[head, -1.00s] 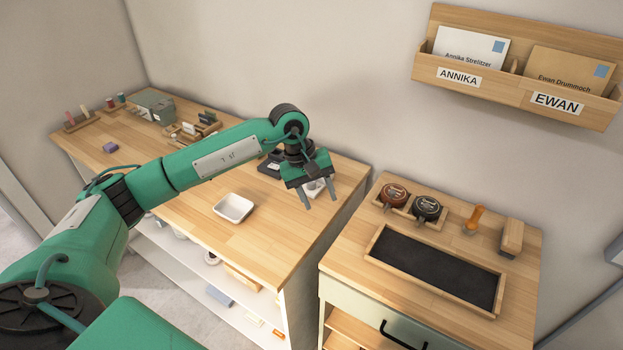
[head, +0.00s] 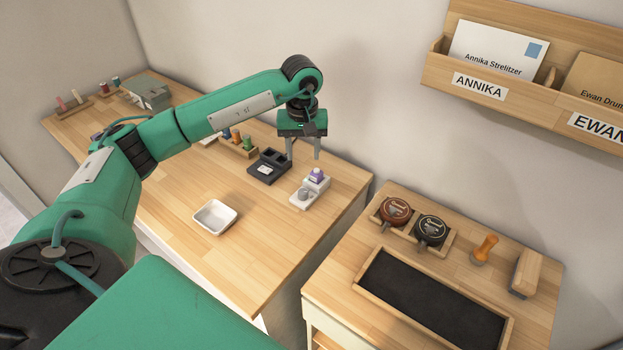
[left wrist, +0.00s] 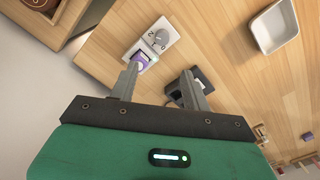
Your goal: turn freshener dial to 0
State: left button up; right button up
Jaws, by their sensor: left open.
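The freshener (head: 309,188) is a white block lying on the wooden table near its right end, with a purple part at its back and a round grey dial (head: 304,193) at its front. In the left wrist view the freshener (left wrist: 143,49) shows its grey dial (left wrist: 159,38) with a "0" and a "2" printed beside it; where the dial points is too small to tell. My left gripper (head: 303,157) is open and empty, pointing down above and just behind the freshener. Its fingers (left wrist: 163,78) show apart in the wrist view, touching nothing visible. My right gripper is not in view.
A black tray-like holder (head: 269,167) stands left of the freshener. A white dish (head: 215,217) sits in front. A second cabinet to the right holds stamps (head: 430,232) and a dark tray (head: 432,303). A mail rack (head: 500,80) hangs on the wall.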

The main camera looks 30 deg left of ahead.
aim_at(303, 192)
pick_arm(q)
jog(key=f+p, duration=0.1)
jog(key=f, duration=0.1)
jog(key=s+f+p, duration=0.1)
jog(key=f, duration=0.1)
jog(key=shift+s+f, duration=0.15)
jog(key=shift+f, duration=0.2)
jog(key=f, duration=0.2)
jog(key=f+p, duration=0.1)
jog(key=f, duration=0.2)
jog(key=f+p, duration=0.1)
jog(key=f, duration=0.1)
jog(key=shift+w+f, duration=0.2)
jog(key=shift+w, duration=0.05)
jog(key=shift+f, duration=0.55)
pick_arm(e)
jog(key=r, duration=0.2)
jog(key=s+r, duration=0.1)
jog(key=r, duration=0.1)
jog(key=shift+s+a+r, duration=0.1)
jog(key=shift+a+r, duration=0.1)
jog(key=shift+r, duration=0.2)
pick_arm(q)
jog(key=c, duration=1)
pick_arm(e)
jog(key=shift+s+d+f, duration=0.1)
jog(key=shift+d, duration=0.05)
